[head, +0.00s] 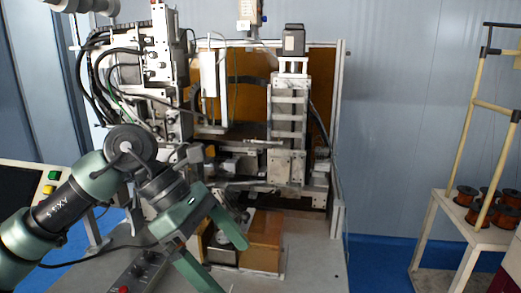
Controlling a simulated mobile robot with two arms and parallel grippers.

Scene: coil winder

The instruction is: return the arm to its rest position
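My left arm comes in from the left, and its gripper (229,267) is over the front of the coil winder's grey base plate. Its two green fingers are spread apart with nothing visible held between them. The coil winder (286,130) stands behind the gripper, with a metal column, cables and a brown back panel. The gripper overlaps its lower front in this view, and I cannot tell whether they touch. My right gripper is not in view.
A tan block (262,243) sits just right of my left gripper. A control box with a red button (124,289) is below my forearm. A shelf rack (455,220) with several copper spools (466,195) stands at right. Blue floor lies between winder and rack.

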